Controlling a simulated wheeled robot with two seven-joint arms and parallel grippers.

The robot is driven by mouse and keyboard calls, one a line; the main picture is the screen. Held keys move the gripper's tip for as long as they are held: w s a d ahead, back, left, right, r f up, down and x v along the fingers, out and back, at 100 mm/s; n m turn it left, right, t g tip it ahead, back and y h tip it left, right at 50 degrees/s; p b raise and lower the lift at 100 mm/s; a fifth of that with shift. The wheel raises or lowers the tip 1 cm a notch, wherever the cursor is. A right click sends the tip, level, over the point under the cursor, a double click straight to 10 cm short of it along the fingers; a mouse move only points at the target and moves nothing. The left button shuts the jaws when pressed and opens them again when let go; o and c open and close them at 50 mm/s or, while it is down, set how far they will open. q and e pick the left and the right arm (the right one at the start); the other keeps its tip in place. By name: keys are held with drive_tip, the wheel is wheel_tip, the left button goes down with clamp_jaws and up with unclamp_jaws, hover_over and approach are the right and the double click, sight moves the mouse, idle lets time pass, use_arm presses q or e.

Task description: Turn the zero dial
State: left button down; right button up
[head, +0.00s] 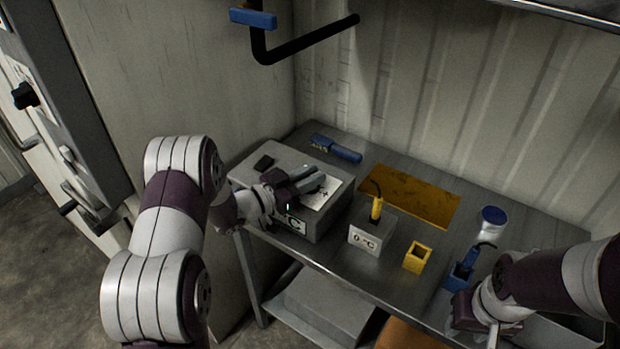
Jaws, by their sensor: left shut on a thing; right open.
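A grey instrument box (331,222) stands at the left end of the metal bench. Its front label reads "°C", and its top has a white plate (326,197) with a "+" mark. My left gripper (308,180) reaches over the box top from the left, its fingers low over the white plate. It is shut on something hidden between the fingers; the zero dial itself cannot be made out. My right gripper (488,322) is open at the lower right, close to a blue holder (458,277). Its fingertips are partly hidden.
A smaller "0 °C" block (371,236) holds a yellow probe (377,208). A yellow cup (418,257), a white jar with a blue lid (491,222), a blue tool (336,148) and an orange-brown mat (410,195) are on the bench. A wall is behind.

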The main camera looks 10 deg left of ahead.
use_arm(q)
drive_tip(key=shift+m+g+h, duration=0.7)
drive_tip(key=shift+g+h, duration=0.1)
drive_tip(key=c, duration=1)
unclamp_jaws()
drive_tip(key=shift+c, duration=0.2)
drive_tip(key=b+v, duration=0.1)
drive_tip(key=v, duration=1.1)
drive_tip(key=shift+a, duration=0.4)
